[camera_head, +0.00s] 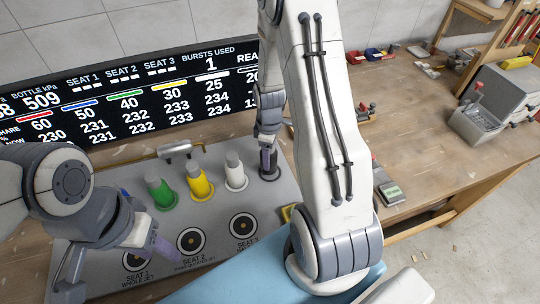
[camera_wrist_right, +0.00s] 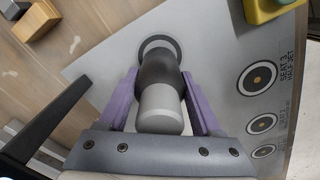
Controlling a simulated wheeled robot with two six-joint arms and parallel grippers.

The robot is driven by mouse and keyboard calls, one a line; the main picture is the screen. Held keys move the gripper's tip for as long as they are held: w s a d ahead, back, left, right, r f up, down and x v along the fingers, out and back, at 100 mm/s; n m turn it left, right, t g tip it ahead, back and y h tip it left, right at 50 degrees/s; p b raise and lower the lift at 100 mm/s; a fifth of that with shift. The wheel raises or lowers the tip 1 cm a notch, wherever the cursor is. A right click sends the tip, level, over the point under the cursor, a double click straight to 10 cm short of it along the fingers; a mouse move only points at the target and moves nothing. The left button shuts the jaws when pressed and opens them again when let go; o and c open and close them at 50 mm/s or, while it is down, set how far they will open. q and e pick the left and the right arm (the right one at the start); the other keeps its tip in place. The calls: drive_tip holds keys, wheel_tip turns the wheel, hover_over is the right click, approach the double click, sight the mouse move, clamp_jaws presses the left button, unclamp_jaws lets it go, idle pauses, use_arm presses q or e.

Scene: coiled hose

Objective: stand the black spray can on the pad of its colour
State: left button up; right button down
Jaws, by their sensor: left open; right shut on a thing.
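The black spray can (camera_wrist_right: 160,72), with a grey top, is between the purple fingers of my right gripper (camera_wrist_right: 158,108) in the right wrist view. The gripper is shut on it. The can's far end lies over a dark round pad (camera_wrist_right: 147,43) at the back right of the grey panel; I cannot tell whether it touches. In the head view my right gripper (camera_head: 267,158) points down at this spot and hides most of the can. My left gripper (camera_head: 115,264) is open and empty over the panel's front left, partly covering the Seat 1 ring.
Green (camera_head: 160,192), yellow (camera_head: 199,184) and white (camera_head: 235,172) cans stand in a row left of my right gripper. Seat 2 (camera_head: 191,241) and Seat 3 (camera_head: 243,226) rings are empty. A display board (camera_head: 130,105) stands behind. A grey box (camera_head: 480,125) is far right.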

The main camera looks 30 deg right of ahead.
drive_tip(key=shift+f, duration=0.75)
drive_tip(key=shift+f, duration=0.2)
drive_tip(key=shift+c, duration=0.3)
unclamp_jaws()
